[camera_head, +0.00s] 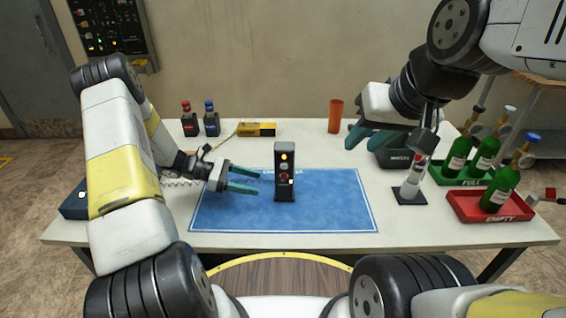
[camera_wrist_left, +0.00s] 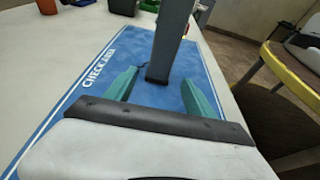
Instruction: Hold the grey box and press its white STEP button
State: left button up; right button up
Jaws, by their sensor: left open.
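The grey box (camera_head: 278,190) stands upright on the blue mat (camera_head: 330,205). Its front has a yellow-lit lamp, a red round part and a small pale spot; no STEP label is readable. My left gripper (camera_head: 258,183) is open just left of the box, its teal fingers pointing at it. In the left wrist view the box (camera_wrist_left: 168,45) rises ahead, in line with the gap between the open fingers (camera_wrist_left: 160,77); contact cannot be told. My right gripper (camera_head: 362,147) is raised at the right over the table, its two fingers apart and nothing between them.
A grey stand (camera_head: 410,190) with a pale cylinder is right of the mat. Green bottles stand in a green tray (camera_head: 458,181) and a red tray (camera_head: 468,210). Two dark bottles, a yellow box (camera_head: 256,129) and an orange cup (camera_head: 335,116) are at the back. The mat's right half is clear.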

aim_at(281, 189)
pick_arm(q)
jog(key=x, duration=1)
jog(key=c, duration=1)
jog(key=shift+o, duration=0.2)
jog(key=shift+a, duration=0.1)
pick_arm(e)
jog(key=shift+c, duration=0.4)
grip_shut()
dwell(1.2)
